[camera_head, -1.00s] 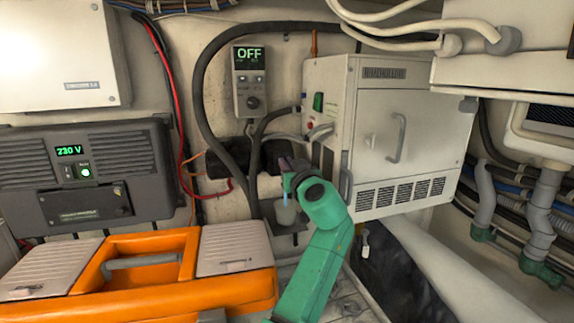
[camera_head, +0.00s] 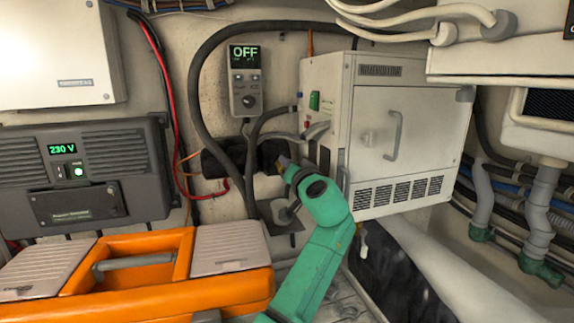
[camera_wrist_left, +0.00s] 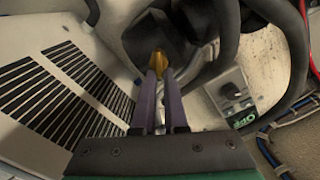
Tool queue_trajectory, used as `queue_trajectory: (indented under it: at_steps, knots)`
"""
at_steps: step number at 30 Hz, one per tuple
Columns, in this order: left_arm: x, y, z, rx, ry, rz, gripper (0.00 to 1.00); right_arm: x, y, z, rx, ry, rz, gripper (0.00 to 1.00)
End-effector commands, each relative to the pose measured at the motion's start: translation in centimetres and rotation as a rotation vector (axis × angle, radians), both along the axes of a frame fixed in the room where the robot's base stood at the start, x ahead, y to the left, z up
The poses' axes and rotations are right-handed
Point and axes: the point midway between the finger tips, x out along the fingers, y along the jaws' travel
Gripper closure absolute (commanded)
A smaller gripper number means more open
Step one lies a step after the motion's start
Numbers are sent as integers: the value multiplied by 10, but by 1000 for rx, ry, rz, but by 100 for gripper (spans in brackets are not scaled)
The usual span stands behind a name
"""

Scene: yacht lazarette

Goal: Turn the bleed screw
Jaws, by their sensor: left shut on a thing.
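The brass bleed screw (camera_wrist_left: 158,62) shows in the left wrist view at the tips of my left gripper's dark purple fingers (camera_wrist_left: 162,88). It sits in front of a dark rounded body, and the fingers are shut on it. In the head view, my left gripper (camera_head: 288,168) reaches up from below, left of the white cabinet, with a small brass-coloured spot (camera_head: 284,161) at its tip. The green wrist hides part of the area behind it. My right gripper is not in view.
The white cabinet (camera_head: 385,125) stands close on the right, with hoses on its left side. A control panel (camera_head: 246,80) reads OFF. A grey cup-like thing (camera_head: 283,212) is below the gripper. An orange toolbox (camera_head: 150,290) fills the lower left.

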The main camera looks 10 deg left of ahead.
Motion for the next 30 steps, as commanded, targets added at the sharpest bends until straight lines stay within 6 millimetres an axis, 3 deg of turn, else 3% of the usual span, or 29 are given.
queue_trajectory:
  at_steps: [1,20,21,23,30]
  knots:
    - [1,2,-8,9,26,7,100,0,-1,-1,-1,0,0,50]
    - [2,2,-10,59,60,7,100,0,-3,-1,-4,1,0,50]
    - [2,2,-10,59,60,7,75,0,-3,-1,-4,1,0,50]
    - [2,2,-10,59,60,6,53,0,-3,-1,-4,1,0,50]
    - [1,1,-5,63,51,4,53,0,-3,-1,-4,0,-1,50]
